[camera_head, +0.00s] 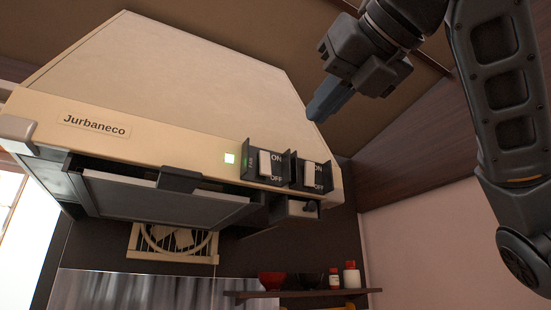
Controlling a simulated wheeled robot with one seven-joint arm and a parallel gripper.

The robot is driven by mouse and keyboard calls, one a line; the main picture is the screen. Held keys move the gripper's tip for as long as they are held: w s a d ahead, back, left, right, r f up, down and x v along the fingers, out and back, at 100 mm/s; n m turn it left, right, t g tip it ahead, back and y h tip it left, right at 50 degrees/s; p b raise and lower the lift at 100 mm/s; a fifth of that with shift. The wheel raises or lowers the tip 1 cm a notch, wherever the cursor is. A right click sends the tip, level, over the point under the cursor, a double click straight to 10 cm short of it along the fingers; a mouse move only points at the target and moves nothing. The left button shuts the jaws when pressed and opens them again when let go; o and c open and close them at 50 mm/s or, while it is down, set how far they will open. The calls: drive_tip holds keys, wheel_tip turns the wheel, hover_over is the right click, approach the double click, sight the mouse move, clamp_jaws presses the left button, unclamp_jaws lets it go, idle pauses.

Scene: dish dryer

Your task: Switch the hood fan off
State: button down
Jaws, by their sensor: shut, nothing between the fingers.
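The cream range hood (180,70) with a "Jurbaneco" label fills the left and middle of the head view. On its front edge, at the right, are two rocker switches marked ON and OFF in dark housings. I cannot tell for certain which way either rocker is tipped. My gripper (318,112) is shut and empty, above and right of the switches, apart from them, its fingers pointing down-left.
A vent fan (172,243) is in the wall below the hood. A dark shelf (300,293) holds a red bowl (272,281), a dark bowl and small bottles. A wooden wall panel (410,140) is on the right. The space before the switches is clear.

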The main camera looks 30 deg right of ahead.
sight(267, 168)
drive_tip(key=shift+w, duration=0.15)
drive_tip(key=w+p, duration=0.1)
drive_tip(key=w, duration=0.3)
drive_tip(key=w+f+p, duration=0.1)
drive_tip(key=w, duration=0.4)
drive_tip(key=w+f+p, duration=0.1)
drive_tip(key=w, duration=0.3)
drive_tip(key=shift+w+f, duration=0.1)
drive_tip(key=shift+w, duration=0.2)
drive_tip(key=shift+w+f+t+b, duration=0.2)
drive_tip(key=shift+f+t+b, duration=0.4)
drive_tip(key=shift+b, duration=0.55)
drive_tip(key=shift+w+d+r+t+b, duration=0.15)
drive_tip(key=shift+w+r+t+b, duration=0.1)
drive_tip(key=shift+t+b, duration=0.55)
drive_tip(key=shift+r, duration=0.1)
